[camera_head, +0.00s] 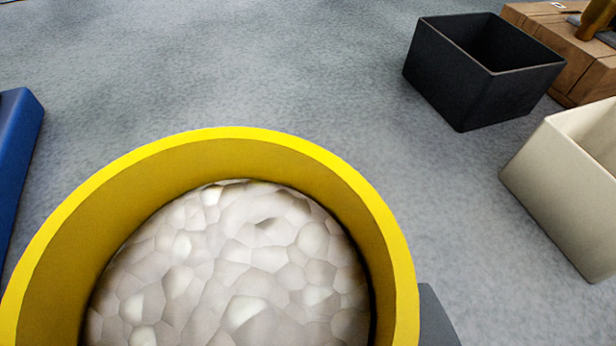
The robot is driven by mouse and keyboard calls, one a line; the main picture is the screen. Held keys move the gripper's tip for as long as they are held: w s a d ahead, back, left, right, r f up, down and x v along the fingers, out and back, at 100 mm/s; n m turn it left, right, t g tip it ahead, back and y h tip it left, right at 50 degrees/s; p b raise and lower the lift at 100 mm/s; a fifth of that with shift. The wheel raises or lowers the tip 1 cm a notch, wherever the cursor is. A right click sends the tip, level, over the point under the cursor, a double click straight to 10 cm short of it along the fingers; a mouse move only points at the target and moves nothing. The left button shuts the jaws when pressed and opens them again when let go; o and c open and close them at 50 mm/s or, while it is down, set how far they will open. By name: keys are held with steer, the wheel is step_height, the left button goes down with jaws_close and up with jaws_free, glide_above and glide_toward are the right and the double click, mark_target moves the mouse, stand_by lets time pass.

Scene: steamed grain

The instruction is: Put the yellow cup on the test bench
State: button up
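The yellow cup (392,245) fills the lower left and middle of the view, close to the camera. It is round, with a thick rim, and its bottom edge is cut off by the frame. Pale, lumpy grain (235,265) lies inside it. A dark grey part that looks like a finger of my gripper (437,318) shows against the cup's lower right side. The other finger is hidden. The cup's large, close look fits my gripper being shut on it. I cannot make out a thing that is clearly the test bench.
A black open box (455,90) stands on the grey speckled surface (230,65) at upper right. A cream open box (560,195) is at the right edge. A wooden block (550,30) sits behind them. A blue object (15,140) is at the left edge. The upper middle is clear.

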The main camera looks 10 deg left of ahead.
mark_target(277, 284)
steer(key=shift+w+f, duration=0.1)
steer(key=shift+w, duration=1)
step_height(277, 284, down, 4)
steer(key=shift+r+b, duration=0.25)
steer(key=shift+b, duration=0.1)
steer(key=o, duration=1)
steer(key=shift+r, duration=0.1)
steer(key=shift+p+v, duration=0.5)
steer(key=shift+v, duration=5.45)
